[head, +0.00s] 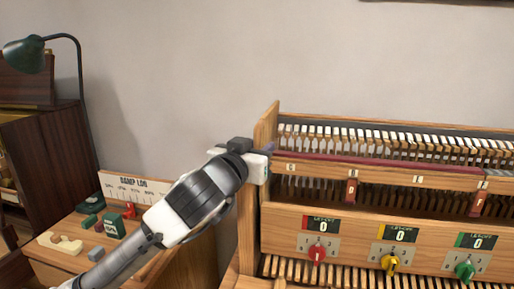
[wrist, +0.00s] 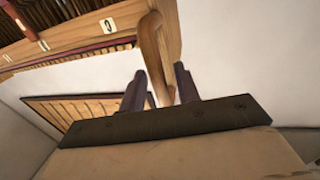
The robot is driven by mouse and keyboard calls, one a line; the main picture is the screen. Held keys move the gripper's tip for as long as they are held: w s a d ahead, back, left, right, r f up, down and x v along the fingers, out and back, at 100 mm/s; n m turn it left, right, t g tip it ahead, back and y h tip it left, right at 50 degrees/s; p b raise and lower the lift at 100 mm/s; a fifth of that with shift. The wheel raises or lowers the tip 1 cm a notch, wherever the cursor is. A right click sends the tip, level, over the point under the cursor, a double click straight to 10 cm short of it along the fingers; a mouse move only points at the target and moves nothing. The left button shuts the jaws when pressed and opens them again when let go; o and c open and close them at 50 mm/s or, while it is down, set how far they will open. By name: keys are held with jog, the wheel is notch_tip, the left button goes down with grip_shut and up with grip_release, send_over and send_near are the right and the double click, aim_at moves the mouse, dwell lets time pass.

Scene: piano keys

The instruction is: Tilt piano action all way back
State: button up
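The piano action (head: 390,176) is a wooden frame with rows of hammers and a dark red rail, standing above the keys in the head view. Its left wooden side post (head: 265,127) rises at the frame's left end and shows as a curved wooden piece in the wrist view (wrist: 152,45). My gripper (head: 270,150) is at this post. Fingertip contact is partly hidden in the head view.
A front panel (head: 350,213) below the action carries red, yellow and green knobs under counters reading 0. Two red tags, one marked D (head: 351,190), hang on the rail. At left are a bench (head: 70,261) with small blocks, a damp log card (head: 130,185) and a green lamp (head: 25,55). A plain wall stands behind.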

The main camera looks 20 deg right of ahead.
grip_shut()
jog(key=shift+r, duration=0.1)
